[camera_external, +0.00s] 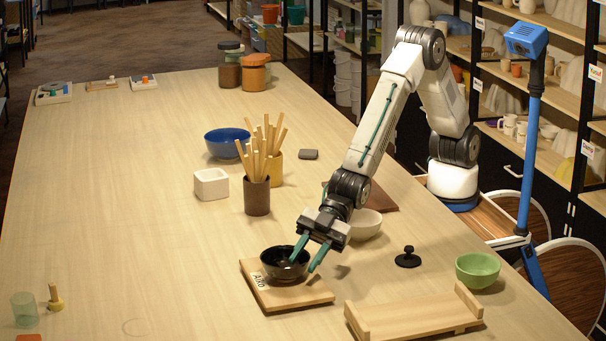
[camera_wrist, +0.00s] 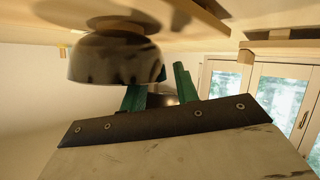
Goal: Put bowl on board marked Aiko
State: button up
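The black glossy bowl (camera_external: 282,264) sits upright on the small wooden board (camera_external: 312,294), whose front-left label reads Aiko. My gripper (camera_external: 303,265) is low over the bowl's right side. Its two green fingers are spread apart across the bowl's wall, one over or inside the bowl and the other outside it to the right. In the wrist view the scene is upside down and the bowl (camera_wrist: 112,62) shows with mottled reflections. There my gripper (camera_wrist: 158,85) has one fingertip hidden by the bowl, and the other stands clear of its side.
A wooden stand (camera_external: 415,317), a black knobbed object (camera_external: 408,257) and a green bowl (camera_external: 478,269) are to the right. A pale bowl (camera_external: 366,224) is behind the gripper. A dark cup of sticks (camera_external: 257,197) and a white square pot (camera_external: 211,184) stand farther back. The table's left side is mostly clear.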

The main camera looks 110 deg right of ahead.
jog(key=v, duration=1.2)
jog(key=s+d+r+m+g+h, duration=0.1)
jog(key=s+d+r+m+h, duration=0.15)
jog(key=d, duration=0.75)
jog(key=s+d+r+m+g+h, duration=0.15)
jog(key=s+d, duration=0.25)
jog(key=d, duration=0.6)
jog(key=s+d+r+m+h, duration=0.2)
jog(key=s+d+h, duration=0.1)
jog(key=d, duration=0.6)
jog(key=s+d+m+g, duration=0.2)
jog(key=s+d, duration=0.2)
jog(key=s, duration=0.4)
jog(key=s+d+f+m+g+h, duration=0.1)
jog(key=s+d+g, duration=0.1)
jog(key=s+d, duration=0.3)
jog(key=s+d+m+g, duration=0.2)
jog(key=s+d, duration=0.3)
jog(key=s, duration=0.7)
jog(key=shift+s+f+m+h, duration=0.25)
jog(key=shift+m+h, duration=0.05)
